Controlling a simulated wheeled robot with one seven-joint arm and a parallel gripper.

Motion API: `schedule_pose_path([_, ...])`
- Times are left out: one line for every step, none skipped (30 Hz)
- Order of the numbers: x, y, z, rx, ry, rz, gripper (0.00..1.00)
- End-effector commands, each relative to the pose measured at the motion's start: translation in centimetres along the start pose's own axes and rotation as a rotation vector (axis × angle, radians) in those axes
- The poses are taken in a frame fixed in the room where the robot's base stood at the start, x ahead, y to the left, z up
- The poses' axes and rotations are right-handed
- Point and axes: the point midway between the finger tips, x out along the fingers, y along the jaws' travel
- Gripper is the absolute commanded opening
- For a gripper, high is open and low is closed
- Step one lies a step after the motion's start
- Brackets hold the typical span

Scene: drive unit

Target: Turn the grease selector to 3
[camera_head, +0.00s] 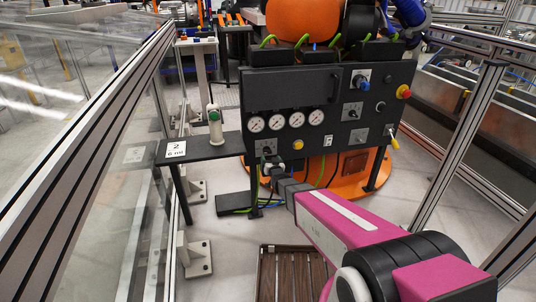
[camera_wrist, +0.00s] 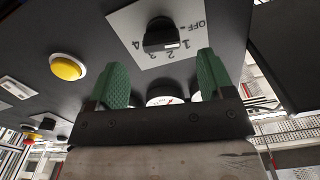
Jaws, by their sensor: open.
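The grease selector is a black knob (camera_wrist: 160,34) on a pale plate marked OFF, 1, 2, 3 and 4. My gripper (camera_wrist: 163,72) has green fingers spread apart and empty. The knob is beyond the fingertips, between them in the picture, and does not look gripped. In the head view my gripper (camera_head: 272,163) is just below and in front of the selector.
The black panel (camera_head: 290,88) carries gauges (camera_head: 296,119), a yellow button (camera_head: 298,145), other selectors and a red emergency button (camera_head: 403,91). Railings stand left and right.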

Motion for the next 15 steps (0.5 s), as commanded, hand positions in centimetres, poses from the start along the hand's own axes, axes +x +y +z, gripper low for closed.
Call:
schedule_pose_path([1.4, 0.0, 0.1, 0.000, 0.001, 0.000, 0.74])
schedule_pose_path([1.9, 0.0, 0.1, 0.000, 0.002, 0.000, 0.74])
schedule_pose_path([2.7, 0.0, 0.1, 0.000, 0.001, 0.000, 0.74])
schedule_pose_path([3.2, 0.0, 0.1, 0.000, 0.001, 0.000, 0.74])
schedule_pose_path([3.8, 0.0, 0.1, 0.000, 0.000, 0.000, 0.74])
schedule_pose_path([4.4, 0.0, 0.1, 0.000, 0.000, 0.000, 0.74])
schedule_pose_path([4.8, 0.0, 0.1, 0.000, 0.000, 0.000, 0.74])
schedule_pose_path([5.2, 0.0, 0.1, 0.000, 0.000, 0.000, 0.74])
schedule_pose_path([5.7, 0.0, 0.1, 0.000, 0.000, 0.000, 0.74])
schedule_pose_path([6.0, 0.0, 0.1, 0.000, 0.000, 0.000, 0.74])
schedule_pose_path([6.2, 0.0, 0.1, 0.000, 0.000, 0.000, 0.74])
schedule_pose_path([6.4, 0.0, 0.0, 0.000, 0.000, 0.000, 0.74])
schedule_pose_path([6.5, 0.0, 0.0, 0.000, 0.000, 0.000, 0.74])
schedule_pose_path([6.6, 0.0, 0.0, 0.000, 0.000, 0.000, 0.74])
schedule_pose_path([6.6, 0.0, 0.0, 0.000, 0.000, 0.000, 0.74])
